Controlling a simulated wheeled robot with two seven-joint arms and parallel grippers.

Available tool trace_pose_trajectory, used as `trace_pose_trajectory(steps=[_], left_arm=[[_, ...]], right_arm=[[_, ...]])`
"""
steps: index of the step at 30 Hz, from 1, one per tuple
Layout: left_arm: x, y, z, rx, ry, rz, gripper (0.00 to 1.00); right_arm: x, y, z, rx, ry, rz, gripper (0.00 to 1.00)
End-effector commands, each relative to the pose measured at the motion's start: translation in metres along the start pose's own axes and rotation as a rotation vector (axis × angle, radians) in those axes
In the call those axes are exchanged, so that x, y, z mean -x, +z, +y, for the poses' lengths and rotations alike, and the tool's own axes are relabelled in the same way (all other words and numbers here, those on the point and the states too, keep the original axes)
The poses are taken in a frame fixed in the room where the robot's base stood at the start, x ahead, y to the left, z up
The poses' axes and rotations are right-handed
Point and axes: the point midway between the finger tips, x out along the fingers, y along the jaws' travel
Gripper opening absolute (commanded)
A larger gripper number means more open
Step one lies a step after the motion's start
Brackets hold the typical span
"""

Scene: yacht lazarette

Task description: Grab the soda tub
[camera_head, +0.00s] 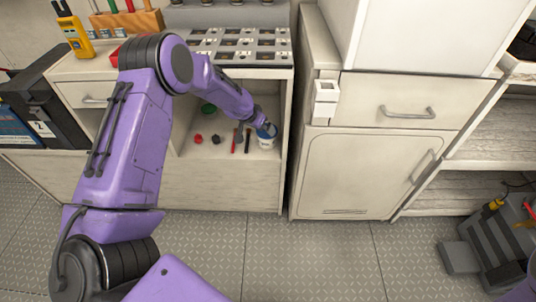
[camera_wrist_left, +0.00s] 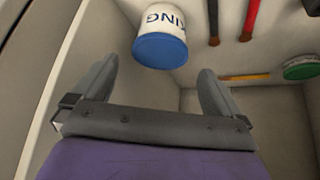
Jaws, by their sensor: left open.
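The soda tub (camera_head: 266,141) is a small white tub with a blue lid, standing at the right of the open cabinet compartment. In the left wrist view the tub (camera_wrist_left: 160,36) shows its blue lid and part of a label reading "KING". My left gripper (camera_head: 259,126) reaches into the compartment at the tub, and its wrist hides part of the lid. In the left wrist view the open fingers of my left gripper (camera_wrist_left: 158,68) lie to either side of the tub's line, with the tub just beyond them. I see no contact. My right gripper is out of view.
The compartment also holds a red-handled brush (camera_head: 234,141), a dark brush (camera_head: 248,140), small red items (camera_head: 198,139) and a green-lidded container (camera_head: 208,109). The compartment's right wall (camera_head: 284,150) is close beside the tub. A sectioned tray (camera_head: 240,45) sits on the counter above.

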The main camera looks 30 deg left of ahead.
Motion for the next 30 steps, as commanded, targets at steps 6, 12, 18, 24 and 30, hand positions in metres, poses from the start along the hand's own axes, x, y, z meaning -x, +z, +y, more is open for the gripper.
trace_pose_trajectory(steps=[6,12,18,24,30], left_arm=[[-0.013,-0.013,-0.007,-0.035,0.017,0.013,1.00],[-0.049,-0.009,-0.003,-0.035,0.016,0.012,1.00],[-0.071,-0.010,-0.002,-0.033,0.017,0.013,1.00],[-0.071,-0.011,-0.002,-0.032,0.017,0.013,1.00],[-0.070,-0.011,-0.002,-0.032,0.016,0.015,0.49]], right_arm=[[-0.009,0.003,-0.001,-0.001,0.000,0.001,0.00],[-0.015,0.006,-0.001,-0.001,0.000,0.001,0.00],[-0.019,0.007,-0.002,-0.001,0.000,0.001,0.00],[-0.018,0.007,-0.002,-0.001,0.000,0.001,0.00],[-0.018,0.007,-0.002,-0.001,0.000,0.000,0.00]])
